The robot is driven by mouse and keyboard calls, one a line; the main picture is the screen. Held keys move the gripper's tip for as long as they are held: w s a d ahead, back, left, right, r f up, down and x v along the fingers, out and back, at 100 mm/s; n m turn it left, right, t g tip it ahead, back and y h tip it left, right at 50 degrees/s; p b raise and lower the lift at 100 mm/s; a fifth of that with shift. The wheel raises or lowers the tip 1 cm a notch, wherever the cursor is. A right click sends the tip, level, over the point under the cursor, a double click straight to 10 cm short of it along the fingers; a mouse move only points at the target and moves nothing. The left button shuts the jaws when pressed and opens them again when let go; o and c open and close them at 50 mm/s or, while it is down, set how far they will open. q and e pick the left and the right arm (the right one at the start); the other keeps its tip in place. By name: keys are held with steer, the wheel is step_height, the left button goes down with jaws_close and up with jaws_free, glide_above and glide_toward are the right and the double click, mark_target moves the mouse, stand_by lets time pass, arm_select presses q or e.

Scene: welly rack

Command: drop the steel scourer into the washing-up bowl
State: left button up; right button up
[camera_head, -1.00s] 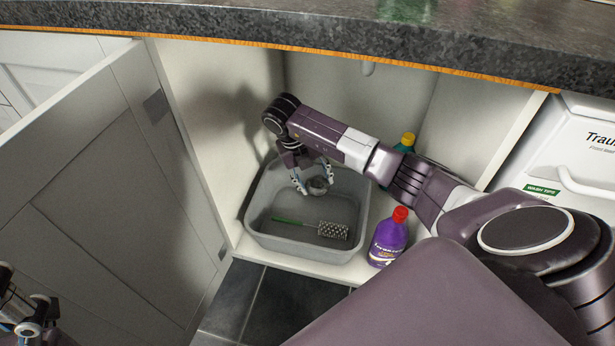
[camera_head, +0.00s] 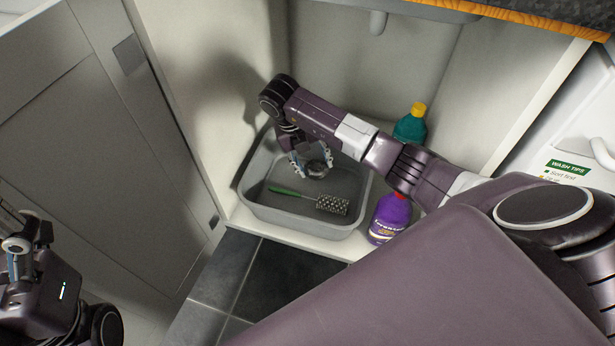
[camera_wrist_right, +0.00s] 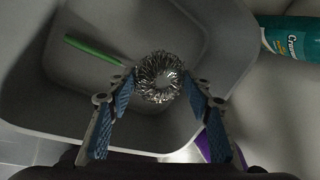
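The steel scourer (camera_head: 317,170) is a small, round grey tangle of wire.
A green-handled brush (camera_head: 331,205) lies in the bowl. A purple bottle (camera_head: 389,218) stands right of the bowl, and a teal bottle (camera_head: 411,128) with a yellow cap stands behind. The cupboard's side wall is close on the left, beside an open door (camera_head: 110,170).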

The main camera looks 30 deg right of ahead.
steer(key=o, duration=0.5)
steer(key=shift+o, duration=0.2)
steer(key=shift+r, duration=0.1)
steer(key=v, duration=1.1)
steer(key=shift+r, duration=0.4)
steer(key=shift+w+a, duration=0.1)
steer(key=shift+a, duration=0.05)
